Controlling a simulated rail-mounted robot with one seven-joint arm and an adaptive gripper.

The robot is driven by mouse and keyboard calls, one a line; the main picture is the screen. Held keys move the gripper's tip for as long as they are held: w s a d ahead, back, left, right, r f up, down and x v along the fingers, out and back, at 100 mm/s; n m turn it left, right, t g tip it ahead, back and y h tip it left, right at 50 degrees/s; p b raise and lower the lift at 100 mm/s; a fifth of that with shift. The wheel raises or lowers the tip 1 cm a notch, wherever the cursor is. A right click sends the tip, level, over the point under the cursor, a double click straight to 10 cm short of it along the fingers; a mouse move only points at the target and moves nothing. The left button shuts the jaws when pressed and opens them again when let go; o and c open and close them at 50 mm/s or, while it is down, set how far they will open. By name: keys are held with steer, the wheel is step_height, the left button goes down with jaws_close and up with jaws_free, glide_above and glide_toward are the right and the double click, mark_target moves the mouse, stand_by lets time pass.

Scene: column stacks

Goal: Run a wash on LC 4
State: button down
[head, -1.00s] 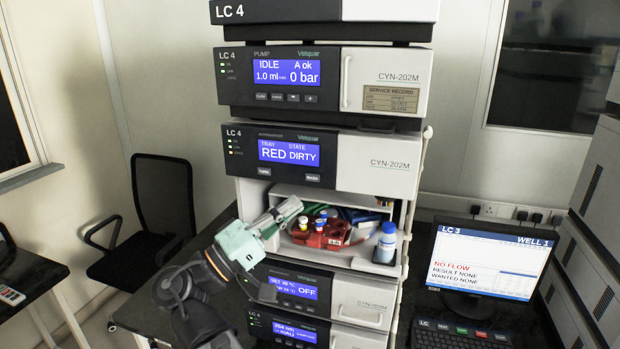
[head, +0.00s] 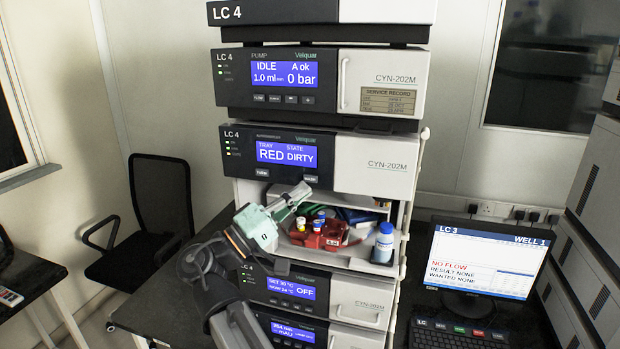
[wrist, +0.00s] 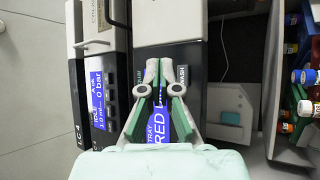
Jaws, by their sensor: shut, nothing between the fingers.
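The LC 4 autosampler (head: 375,165) is the module below the pump. Its blue screen (head: 286,154) reads tray RED, state DIRTY. Two small buttons sit under the screen: a left one (head: 262,172) and a right one, the WASH button (head: 310,179). In the wrist view the WASH label (wrist: 182,74) shows just right of my fingers. My gripper (head: 305,189) is shut and empty, its tips just below the WASH button. It also shows in the wrist view (wrist: 165,72), over the autosampler's face and partly covering the screen. Whether the tips touch the panel I cannot tell.
The open bay below holds a red tray (head: 322,234) with vials and a blue-capped bottle (head: 384,242). The LC 4 pump (head: 385,80) reads IDLE, 0 bar. A monitor (head: 488,262) at right shows LC 3, NO FLOW. Lower modules (head: 358,301) stand beneath.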

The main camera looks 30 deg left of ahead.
steer(key=shift+w+a, duration=0.2)
steer(key=shift+w, duration=0.4)
steer(key=shift+w+a, duration=0.15)
steer(key=shift+w, duration=0.4)
steer(key=shift+w+f+b, duration=0.1)
steer(key=shift+w+b, duration=0.1)
steer(key=shift+b, duration=0.25)
stand_by(0.3)
steer(key=shift+w+a, duration=0.15)
steer(key=shift+w, duration=0.05)
steer(key=shift+w+a+b, duration=0.1)
steer(key=shift+w+b, duration=0.25)
steer(key=shift+w, duration=0.05)
stand_by(0.8)
steer(key=shift+s, duration=0.1)
steer(key=shift+s+d, duration=0.25)
steer(key=shift+s, duration=0.45)
steer(key=shift+s, duration=0.1)
steer(key=s, duration=0.2)
steer(key=s+d+b, duration=0.1)
steer(key=s, duration=0.1)
steer(key=shift+s+d, duration=0.2)
steer(key=shift+s, duration=0.15)
